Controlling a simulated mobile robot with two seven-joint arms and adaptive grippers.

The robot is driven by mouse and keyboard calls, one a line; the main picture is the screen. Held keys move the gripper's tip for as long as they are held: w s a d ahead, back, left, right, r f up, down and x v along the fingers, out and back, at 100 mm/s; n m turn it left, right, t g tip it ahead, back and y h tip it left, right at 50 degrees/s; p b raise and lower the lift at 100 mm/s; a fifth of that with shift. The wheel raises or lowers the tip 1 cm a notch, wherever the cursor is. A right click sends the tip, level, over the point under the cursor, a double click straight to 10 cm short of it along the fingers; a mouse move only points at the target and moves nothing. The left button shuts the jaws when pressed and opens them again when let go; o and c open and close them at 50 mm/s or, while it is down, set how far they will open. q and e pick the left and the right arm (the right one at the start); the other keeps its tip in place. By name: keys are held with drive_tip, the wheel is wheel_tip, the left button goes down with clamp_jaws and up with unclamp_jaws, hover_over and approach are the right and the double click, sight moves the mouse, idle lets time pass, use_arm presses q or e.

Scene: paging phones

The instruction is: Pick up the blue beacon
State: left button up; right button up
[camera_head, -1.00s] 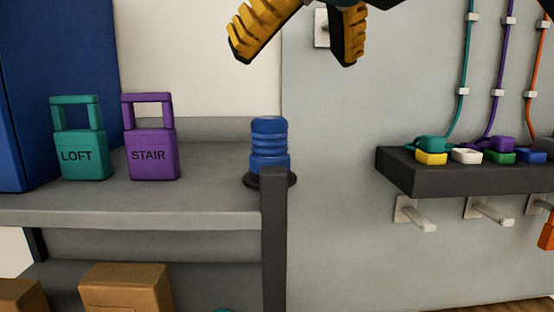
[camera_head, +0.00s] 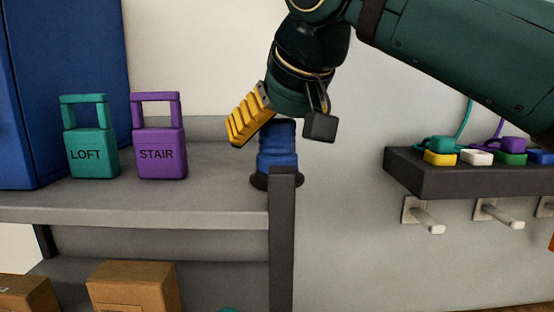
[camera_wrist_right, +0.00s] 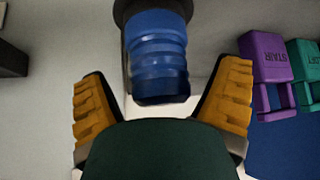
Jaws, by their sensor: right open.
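The blue beacon (camera_head: 278,158) is a ribbed blue cylinder on a dark round base, upright at the right end of the grey shelf (camera_head: 120,205). My right gripper (camera_head: 268,135) is open just above and in front of it, hiding part of its top in the head view. In the right wrist view the beacon (camera_wrist_right: 157,60) shows between and beyond the two yellow-padded fingers of the open gripper (camera_wrist_right: 165,105), and the fingers look apart from it. My left gripper is not in view.
A teal LOFT padlock-shaped block (camera_head: 90,150) and a purple STAIR one (camera_head: 159,150) stand left on the shelf. A dark shelf post (camera_head: 281,240) rises in front of the beacon. A dark wall ledge (camera_head: 430,178) with coloured plugs is to the right. Cardboard boxes (camera_head: 130,288) sit below.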

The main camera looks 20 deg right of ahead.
drive_tip(key=shift+w+f, duration=0.1)
drive_tip(key=shift+f, duration=0.05)
drive_tip(key=c, duration=1.3)
drive_tip(key=shift+c, duration=0.6)
drive_tip(key=shift+r, duration=0.25)
